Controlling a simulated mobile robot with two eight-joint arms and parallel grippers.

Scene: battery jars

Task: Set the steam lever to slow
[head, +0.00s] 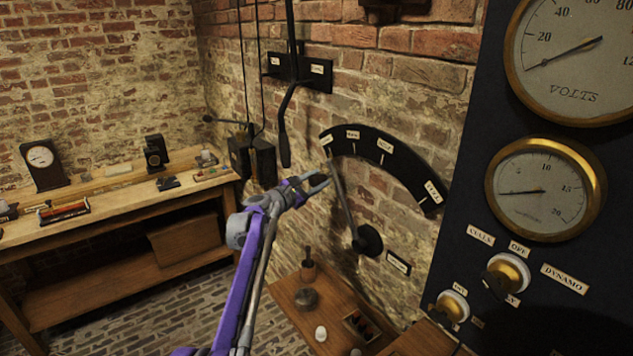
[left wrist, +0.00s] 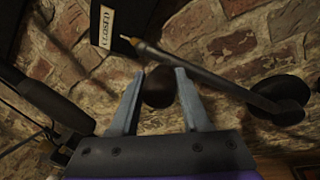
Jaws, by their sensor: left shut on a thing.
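The steam lever (head: 346,208) is a dark rod on a round hub (head: 368,241) on the brick wall. It leans up and left, and its tip is by the leftmost label of the black arc plate (head: 368,145). The other arc labels are too small to read surely. My left gripper (head: 324,181) is shut on the lever's dark round knob (left wrist: 158,88), which sits between its fingers. My right gripper is not in view.
A dark gauge panel (head: 470,225) with brass dials and knobs stands at the right. A hanging black lever (head: 284,135) and dark boxes (head: 252,158) are left of the arc. A small wooden table (head: 290,300) with small items is below; a workbench (head: 120,200) is at left.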

